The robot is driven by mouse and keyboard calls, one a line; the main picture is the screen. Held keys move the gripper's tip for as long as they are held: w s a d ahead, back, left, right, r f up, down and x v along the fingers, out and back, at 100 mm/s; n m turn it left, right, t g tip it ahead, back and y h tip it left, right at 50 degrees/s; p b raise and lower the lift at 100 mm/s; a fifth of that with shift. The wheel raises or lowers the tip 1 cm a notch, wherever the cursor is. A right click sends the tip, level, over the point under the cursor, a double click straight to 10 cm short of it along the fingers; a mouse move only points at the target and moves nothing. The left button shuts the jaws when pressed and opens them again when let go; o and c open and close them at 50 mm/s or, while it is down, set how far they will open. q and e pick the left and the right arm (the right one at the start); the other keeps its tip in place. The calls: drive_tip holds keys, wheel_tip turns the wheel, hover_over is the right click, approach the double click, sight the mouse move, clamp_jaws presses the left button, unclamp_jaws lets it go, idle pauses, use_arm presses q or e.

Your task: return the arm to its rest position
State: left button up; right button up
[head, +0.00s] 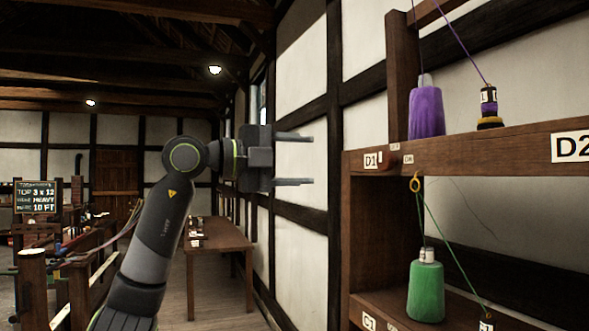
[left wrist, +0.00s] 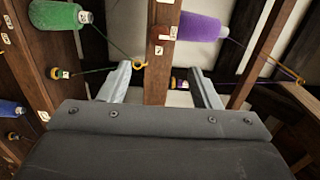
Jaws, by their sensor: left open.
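My left gripper (head: 294,160) is raised in mid-air in the head view, its two fingers apart and pointing right toward the shelf. Nothing shows between the fingers there. In the left wrist view the open fingers (left wrist: 165,85) frame part of the shelf upright and board, seen tilted. My left arm comes up from the bottom left. My right gripper is in neither view.
A wooden shelf (head: 457,150) stands at the right, with a purple cone (head: 426,110) above and a green cone (head: 426,291) below, threads running from them. A small dark spool (head: 489,106) stands beside the purple one. A wooden table (head: 215,240) stands behind my arm.

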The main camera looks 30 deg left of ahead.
use_arm(q)
drive_tip(key=shift+s+a, duration=0.15)
drive_tip(key=shift+s, duration=0.15)
drive_tip(key=shift+w, duration=0.1)
